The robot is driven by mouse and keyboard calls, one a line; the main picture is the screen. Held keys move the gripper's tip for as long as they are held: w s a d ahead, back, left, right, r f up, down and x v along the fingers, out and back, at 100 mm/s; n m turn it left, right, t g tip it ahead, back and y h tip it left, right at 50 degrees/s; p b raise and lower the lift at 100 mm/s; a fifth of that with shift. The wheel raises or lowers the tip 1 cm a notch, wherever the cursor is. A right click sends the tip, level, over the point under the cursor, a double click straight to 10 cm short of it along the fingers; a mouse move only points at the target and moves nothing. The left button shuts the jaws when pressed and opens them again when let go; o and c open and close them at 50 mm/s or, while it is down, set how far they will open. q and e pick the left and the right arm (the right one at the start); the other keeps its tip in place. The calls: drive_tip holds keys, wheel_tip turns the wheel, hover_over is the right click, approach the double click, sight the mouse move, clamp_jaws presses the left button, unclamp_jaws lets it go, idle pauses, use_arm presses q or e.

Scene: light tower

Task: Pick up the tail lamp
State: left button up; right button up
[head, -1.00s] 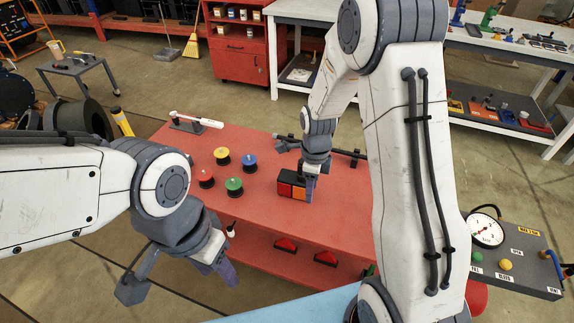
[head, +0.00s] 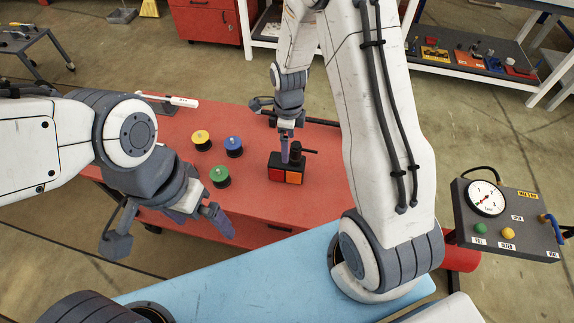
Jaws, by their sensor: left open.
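The tail lamp (head: 287,175), a small black box with a red and an orange lens on its front, stands on the red workbench (head: 255,205). My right gripper (head: 285,152) points down at the top of the lamp. Only a narrow finger shows; whether it touches the lamp or is open or shut I cannot tell. My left gripper (head: 168,232) is open and empty, with its fingers spread, in front of the bench's left part.
Yellow (head: 201,139), blue (head: 233,145) and green (head: 220,175) spools stand left of the lamp. A white-and-black tool (head: 170,101) lies at the back left. A gauge panel (head: 505,215) stands at the right. The bench right of the lamp is clear.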

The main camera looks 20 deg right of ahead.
sight(287, 166)
wheel_tip(287, 166, down, 7)
drive_tip(key=shift+a+f, duration=0.15)
clamp_jaws()
idle(0.5)
